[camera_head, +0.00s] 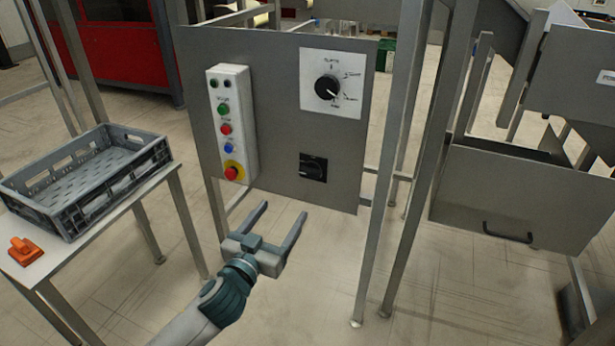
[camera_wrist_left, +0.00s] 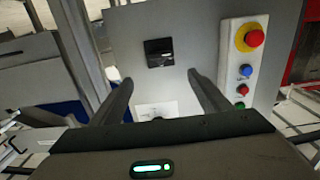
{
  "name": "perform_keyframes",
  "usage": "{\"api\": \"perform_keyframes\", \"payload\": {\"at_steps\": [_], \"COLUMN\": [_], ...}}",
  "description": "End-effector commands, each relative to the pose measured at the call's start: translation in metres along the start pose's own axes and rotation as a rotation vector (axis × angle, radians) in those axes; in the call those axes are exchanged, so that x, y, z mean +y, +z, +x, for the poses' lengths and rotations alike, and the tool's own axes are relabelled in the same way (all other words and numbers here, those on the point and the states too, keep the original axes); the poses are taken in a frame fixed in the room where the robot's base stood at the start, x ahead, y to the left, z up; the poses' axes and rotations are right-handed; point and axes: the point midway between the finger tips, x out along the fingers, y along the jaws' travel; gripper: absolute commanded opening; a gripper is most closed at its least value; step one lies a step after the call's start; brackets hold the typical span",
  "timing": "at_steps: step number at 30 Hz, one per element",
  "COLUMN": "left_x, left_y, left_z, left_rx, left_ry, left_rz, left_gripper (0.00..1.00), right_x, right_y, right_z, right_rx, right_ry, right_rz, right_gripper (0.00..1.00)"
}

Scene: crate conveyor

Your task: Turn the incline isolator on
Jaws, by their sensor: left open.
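A grey panel (camera_head: 275,100) stands in front of me. Low on its right half is a small black rotary switch (camera_head: 313,167), which looks like the isolator; its label is too small to read. In the left wrist view, which sees the panel upside down, the black switch (camera_wrist_left: 159,52) is near the top middle, and its handle position is hard to make out. My left gripper (camera_head: 283,210) is open and empty, below and in front of the panel, apart from the switch. In the left wrist view its fingers (camera_wrist_left: 160,77) point towards the panel. My right gripper is not in view.
A white button box (camera_head: 233,120) with a red emergency stop (camera_head: 232,173) is left of the switch. A black dial (camera_head: 327,87) is above it. A grey crate (camera_head: 110,185) and an orange object (camera_head: 25,251) sit on a left table. Metal posts (camera_head: 385,200) stand right of the panel.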

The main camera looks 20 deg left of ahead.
Motion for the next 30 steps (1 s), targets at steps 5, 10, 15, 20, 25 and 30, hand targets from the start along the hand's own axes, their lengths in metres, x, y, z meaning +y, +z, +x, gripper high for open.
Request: {"api": "perform_keyframes", "payload": {"at_steps": [5,10,15,20,25,30], "left_x": [0.000,0.000,0.000,-0.001,-0.001,0.000], "left_y": [0.000,0.001,0.000,0.000,0.000,0.000], "left_z": [0.005,0.018,0.039,0.063,0.089,0.116], "left_rx": [0.000,0.000,0.002,0.002,0.001,0.001], "left_ry": [0.000,0.000,0.000,-0.001,-0.001,0.000], "left_rz": [0.001,0.002,0.002,0.003,0.003,0.003], "left_gripper": [0.70,0.70,0.70,0.70,0.70,0.70], "right_x": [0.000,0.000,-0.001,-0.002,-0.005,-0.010], "right_y": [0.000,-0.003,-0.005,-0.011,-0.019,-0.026], "right_z": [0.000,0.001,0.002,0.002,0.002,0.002], "right_rx": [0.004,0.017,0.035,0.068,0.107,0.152], "right_ry": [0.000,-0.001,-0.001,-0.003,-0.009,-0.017], "right_rz": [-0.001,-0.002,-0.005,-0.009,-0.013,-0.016], "right_gripper": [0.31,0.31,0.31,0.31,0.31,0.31]}}
